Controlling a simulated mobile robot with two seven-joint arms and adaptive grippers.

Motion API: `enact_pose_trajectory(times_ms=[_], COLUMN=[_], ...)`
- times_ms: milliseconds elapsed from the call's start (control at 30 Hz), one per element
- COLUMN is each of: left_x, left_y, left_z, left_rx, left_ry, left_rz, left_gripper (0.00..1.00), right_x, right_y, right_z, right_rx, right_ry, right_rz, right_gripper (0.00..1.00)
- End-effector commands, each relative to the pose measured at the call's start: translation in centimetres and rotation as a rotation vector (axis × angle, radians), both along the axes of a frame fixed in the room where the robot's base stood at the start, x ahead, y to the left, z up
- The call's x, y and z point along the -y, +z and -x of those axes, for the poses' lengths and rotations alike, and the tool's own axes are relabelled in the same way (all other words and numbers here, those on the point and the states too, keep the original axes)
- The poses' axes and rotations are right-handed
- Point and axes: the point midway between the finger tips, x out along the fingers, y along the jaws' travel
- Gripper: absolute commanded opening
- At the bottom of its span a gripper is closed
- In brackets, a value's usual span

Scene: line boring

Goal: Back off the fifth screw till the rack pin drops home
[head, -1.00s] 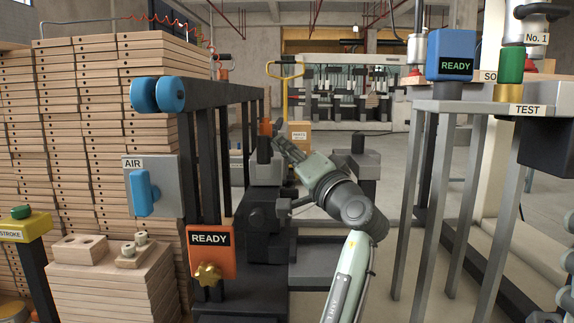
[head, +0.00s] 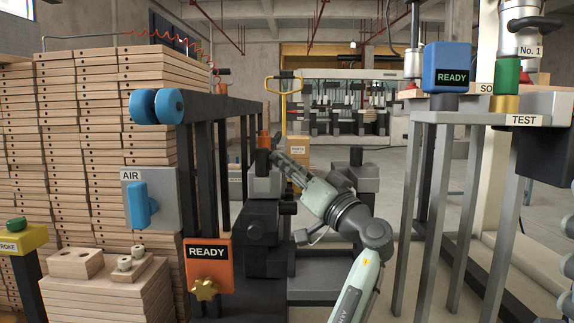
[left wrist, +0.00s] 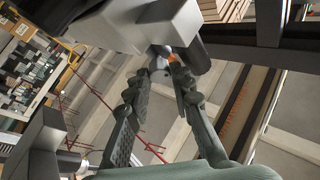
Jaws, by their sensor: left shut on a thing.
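My left gripper (head: 279,151) reaches in from the bottom middle to a grey block with a dark post and orange top (head: 264,140) on the dark machine. In the left wrist view its two fingers (left wrist: 166,65) close on a small grey part at the block, which looks like a screw head. The fingers hide most of it. I cannot tell which screw in the row it is. An orange spot (left wrist: 172,58) shows just beyond the fingertips. I cannot make out the rack pin. My right gripper is not in view.
A dark rack frame (head: 215,105) with blue rollers stands left of the gripper, bearing an orange READY plate (head: 209,263) with a brass knob. Stacked boards (head: 80,120) fill the left. A grey TEST table (head: 460,118) stands at the right. Open floor shows behind.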

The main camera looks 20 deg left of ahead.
Motion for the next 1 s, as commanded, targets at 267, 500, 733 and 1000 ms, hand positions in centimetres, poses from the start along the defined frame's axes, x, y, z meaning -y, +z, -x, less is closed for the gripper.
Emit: enact_pose_trajectory(times_ms=[267, 500, 733, 1000], left_x=[0.00, -0.02, -0.02, -0.06], left_y=[-0.05, -0.03, -0.01, 0.03], left_z=[0.01, 0.02, 0.02, 0.09], left_rx=[0.000, 0.000, 0.000, -0.027], left_ry=[0.000, 0.000, 0.001, 0.001], left_rz=[0.002, 0.001, 0.001, -0.013], left_gripper=[0.00, 0.31, 0.31, 0.31], right_x=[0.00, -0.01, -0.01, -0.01], right_y=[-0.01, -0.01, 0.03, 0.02], right_z=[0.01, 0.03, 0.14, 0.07], right_rx=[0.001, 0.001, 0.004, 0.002], right_ry=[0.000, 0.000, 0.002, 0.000], right_rz=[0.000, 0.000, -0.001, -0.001], right_gripper=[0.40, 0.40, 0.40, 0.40])
